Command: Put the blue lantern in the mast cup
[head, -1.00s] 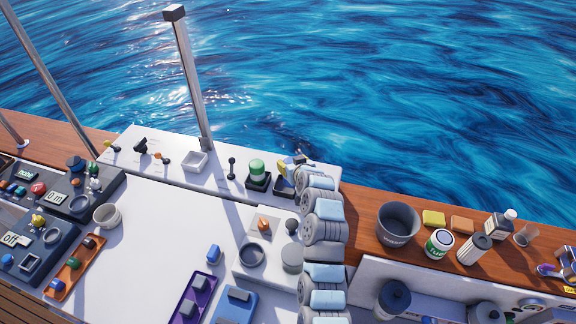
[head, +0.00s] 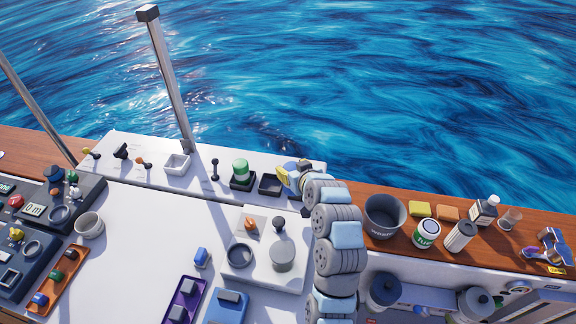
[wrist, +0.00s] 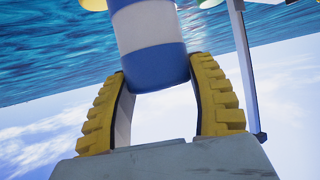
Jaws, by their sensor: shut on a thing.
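My gripper (wrist: 158,98) is shut on the blue lantern (wrist: 152,40), a cylinder with blue ends and a white band that fills the space between the yellow ribbed fingers. In the head view my gripper (head: 293,175) is low at the back edge of the white deck, and the lantern there is mostly hidden by the fingers and wrist. An empty dark square holder (head: 270,185) lies just left of the gripper. Left of it a green lantern (head: 240,168) stands upright in a similar dark holder. I cannot tell for sure which fitting is the mast cup.
A square metal mast (head: 170,85) rises at the back left. A black lever (head: 214,168) and a white square tray (head: 177,163) stand along the back ledge. A dark bucket (head: 385,217) and several bottles and cans crowd the wooden rail on the right. The left deck middle is open.

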